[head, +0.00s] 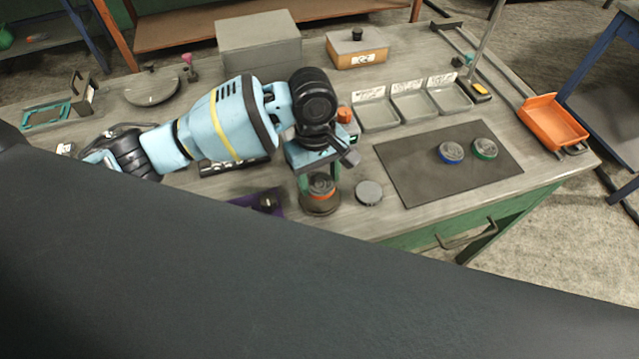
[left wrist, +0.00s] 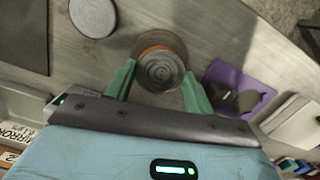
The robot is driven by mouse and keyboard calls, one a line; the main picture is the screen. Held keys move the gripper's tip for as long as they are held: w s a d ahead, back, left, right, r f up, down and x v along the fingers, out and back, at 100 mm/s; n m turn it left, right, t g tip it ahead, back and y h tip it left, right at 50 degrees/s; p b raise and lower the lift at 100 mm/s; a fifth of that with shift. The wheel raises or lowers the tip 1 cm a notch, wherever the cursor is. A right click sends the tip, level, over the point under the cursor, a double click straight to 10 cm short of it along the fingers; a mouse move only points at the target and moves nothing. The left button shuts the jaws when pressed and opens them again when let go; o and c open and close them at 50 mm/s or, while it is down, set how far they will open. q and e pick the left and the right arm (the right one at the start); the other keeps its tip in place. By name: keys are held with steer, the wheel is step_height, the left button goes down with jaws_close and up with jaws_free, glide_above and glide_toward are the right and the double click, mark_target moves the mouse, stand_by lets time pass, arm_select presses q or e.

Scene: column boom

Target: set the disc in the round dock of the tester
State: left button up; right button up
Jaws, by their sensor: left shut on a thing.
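A disc with a ridged grey top and orange rim (head: 321,187) is between the green fingers of my left gripper (head: 320,180), which is shut on it. The disc is over a round brown dock (head: 320,208) near the bench's front edge. In the left wrist view the disc (left wrist: 159,70) looks roughly centred over the dock, with a finger on each side. I cannot tell whether it is seated or slightly above. The rest of the tester is hard to make out behind my arm. My right gripper is not in view.
A loose grey round plate (head: 369,193) lies just right of the dock. A dark mat (head: 410,172) holds a blue-rimmed disc (head: 451,153) and a green-rimmed disc (head: 485,149). A purple mat (head: 240,199) with a dark object is to the left. An orange bin (head: 555,122) sits at the right edge.

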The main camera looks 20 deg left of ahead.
mark_target(318, 182)
arm_select(q)
steer(key=shift+f, duration=1.75)
steer(key=o, duration=1.3)
steer(key=shift+f, duration=0.15)
steer(key=shift+o, duration=0.2)
step_height(318, 182, up, 12)
steer(key=w+a, duration=0.1)
steer(key=shift+p, duration=0.3)
